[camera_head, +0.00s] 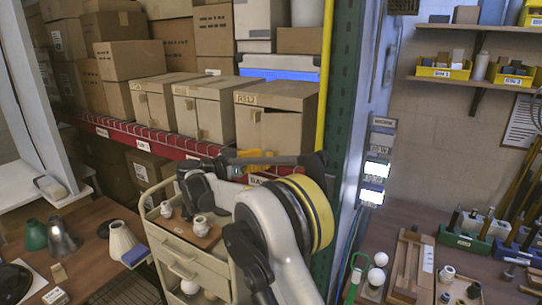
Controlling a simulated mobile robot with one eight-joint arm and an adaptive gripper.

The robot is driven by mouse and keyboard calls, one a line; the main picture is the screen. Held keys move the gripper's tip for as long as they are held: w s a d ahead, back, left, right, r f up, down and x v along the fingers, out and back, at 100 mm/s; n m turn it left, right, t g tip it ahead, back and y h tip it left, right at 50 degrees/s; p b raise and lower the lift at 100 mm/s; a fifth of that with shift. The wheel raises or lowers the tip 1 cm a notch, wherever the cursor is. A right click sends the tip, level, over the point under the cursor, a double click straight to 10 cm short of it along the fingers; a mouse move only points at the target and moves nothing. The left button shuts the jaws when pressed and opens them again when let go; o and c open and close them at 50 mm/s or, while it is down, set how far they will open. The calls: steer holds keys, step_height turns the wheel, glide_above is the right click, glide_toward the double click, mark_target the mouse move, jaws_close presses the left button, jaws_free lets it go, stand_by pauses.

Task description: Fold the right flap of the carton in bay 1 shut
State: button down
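Three brown cartons stand in a row on the red-edged shelf: a left carton (153,104), a middle carton (205,108) and a right carton (276,111). Small tabs show on their fronts. The bay labels are too small to read surely, so I cannot tell which carton is in bay 1. My gripper (188,188) is at the dark end of my arm, low in front of the shelf and apart from the carton fronts. Its fingers are not clear, so I cannot tell its opening.
A beige drawer cart (183,262) with small white parts stands below the shelf edge (130,134). A green rack post (343,110) and a yellow upright (326,75) stand right of the cartons. Benches with lamp parts lie at both sides. More boxes stand behind.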

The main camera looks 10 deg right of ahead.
steer(key=c, duration=1.6)
jaws_free()
steer(key=shift+a+r, duration=0.1)
steer(key=shift+a, duration=0.4)
steer(key=shift+c, duration=0.2)
steer(key=o, duration=0.5)
steer(key=shift+a, duration=0.5)
steer(key=shift+o, duration=0.2)
steer(key=v, duration=1.1)
steer(key=shift+s, duration=0.25)
